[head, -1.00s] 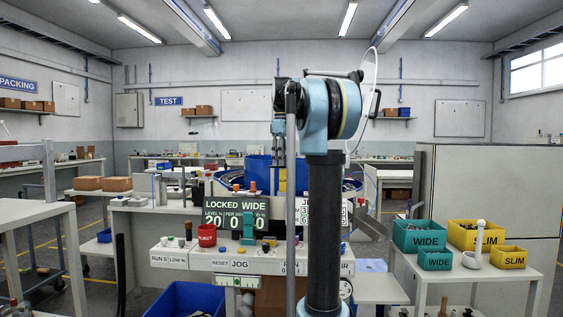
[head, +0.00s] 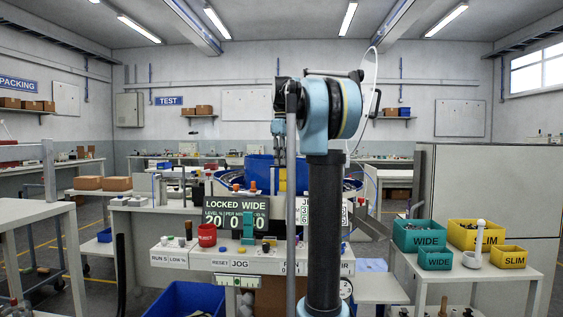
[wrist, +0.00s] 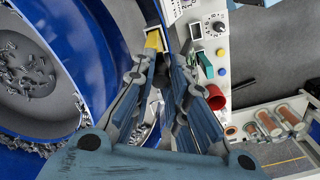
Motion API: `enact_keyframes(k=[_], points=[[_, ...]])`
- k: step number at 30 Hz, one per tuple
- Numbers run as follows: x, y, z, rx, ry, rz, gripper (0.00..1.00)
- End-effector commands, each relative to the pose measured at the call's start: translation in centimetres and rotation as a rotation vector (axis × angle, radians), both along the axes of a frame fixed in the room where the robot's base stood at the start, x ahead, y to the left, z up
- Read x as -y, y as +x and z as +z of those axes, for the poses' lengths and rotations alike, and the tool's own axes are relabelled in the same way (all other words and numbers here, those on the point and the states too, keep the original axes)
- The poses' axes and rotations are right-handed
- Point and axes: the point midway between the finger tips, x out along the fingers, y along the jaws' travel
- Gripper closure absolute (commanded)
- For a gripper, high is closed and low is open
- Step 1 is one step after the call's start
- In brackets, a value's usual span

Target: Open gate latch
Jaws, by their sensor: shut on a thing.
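My gripper (wrist: 160,55) reaches over the blue bowl feeder in the wrist view, its two fingers closing in toward a small yellow part (wrist: 154,41) at the bowl's edge. The gripper is shut on this yellow part, which looks like the gate latch; the exact contact is hard to see. In the head view the yellow part (head: 283,183) shows low in front of the blue bowl (head: 258,168), under my arm. A dark display (head: 228,215) on the machine front reads LOCKED WIDE.
Green WIDE bins (head: 419,238) and yellow SLIM bins (head: 476,236) stand on a side table at right. A blue crate (head: 190,299) is below the panel.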

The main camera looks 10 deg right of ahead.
Motion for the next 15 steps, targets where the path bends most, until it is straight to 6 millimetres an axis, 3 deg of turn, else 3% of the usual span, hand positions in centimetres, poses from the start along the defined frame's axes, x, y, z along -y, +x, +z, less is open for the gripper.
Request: enact_keyframes(k=[8, 15], points=[[-0.13, -0.33, 0.0, 0.0, 0.0, -0.087, 1.0], [-0.53, -1.01, 0.0, -0.001, 0.0, -0.278, 1.0]])
